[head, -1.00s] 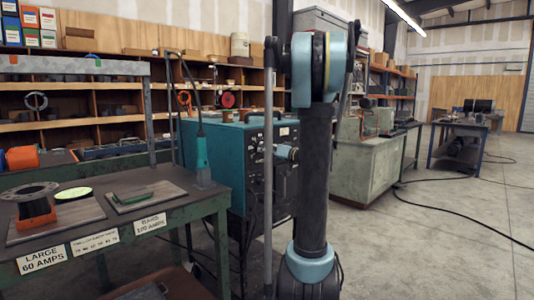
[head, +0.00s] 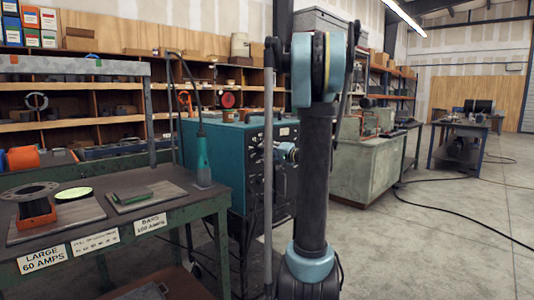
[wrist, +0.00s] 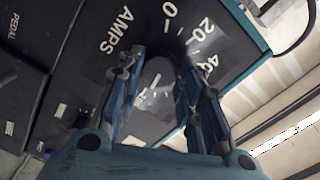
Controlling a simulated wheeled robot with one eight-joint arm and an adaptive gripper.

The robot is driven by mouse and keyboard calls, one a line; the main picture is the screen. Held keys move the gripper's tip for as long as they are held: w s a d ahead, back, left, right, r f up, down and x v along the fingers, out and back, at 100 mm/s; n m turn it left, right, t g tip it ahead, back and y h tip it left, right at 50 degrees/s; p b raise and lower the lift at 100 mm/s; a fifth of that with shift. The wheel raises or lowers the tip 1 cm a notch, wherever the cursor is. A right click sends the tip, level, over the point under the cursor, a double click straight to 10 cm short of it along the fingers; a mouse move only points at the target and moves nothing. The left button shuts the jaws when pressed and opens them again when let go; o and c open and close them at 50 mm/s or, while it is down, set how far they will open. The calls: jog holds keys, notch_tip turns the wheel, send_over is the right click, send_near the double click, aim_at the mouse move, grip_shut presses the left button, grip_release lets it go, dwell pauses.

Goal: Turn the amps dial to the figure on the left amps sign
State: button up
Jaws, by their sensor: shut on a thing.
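The amps dial (wrist: 163,58) is on the dark front panel of the teal welding machine (head: 222,142). In the wrist view the word AMPS and the figures 0, 20 and part of 40 show around it. My gripper (wrist: 162,50) has its two fingers on either side of the dial's dark knob and is shut on it. The fingers hide much of the knob, and I cannot tell which figure it points to. In the head view my gripper (head: 290,152) is at the machine's front, partly behind my arm. The left amps sign (head: 44,260) reads LARGE 60 AMPS.
A second sign (head: 150,223) reads BARS 100 AMPS, on the edge of the green workbench (head: 195,206). Between them is a small-print sign (head: 95,242). A flanged piece (head: 38,192) and a green bar (head: 134,194) lie on the bench. Open floor lies to the right.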

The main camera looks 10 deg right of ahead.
jog(key=shift+w+d, duration=0.1)
jog(key=shift+d, duration=0.1)
jog(key=o, duration=1.1)
jog(key=shift+w+f, duration=0.1)
jog(key=shift+c, duration=0.2)
jog(key=v, duration=1.2)
jog(key=shift+a, duration=0.1)
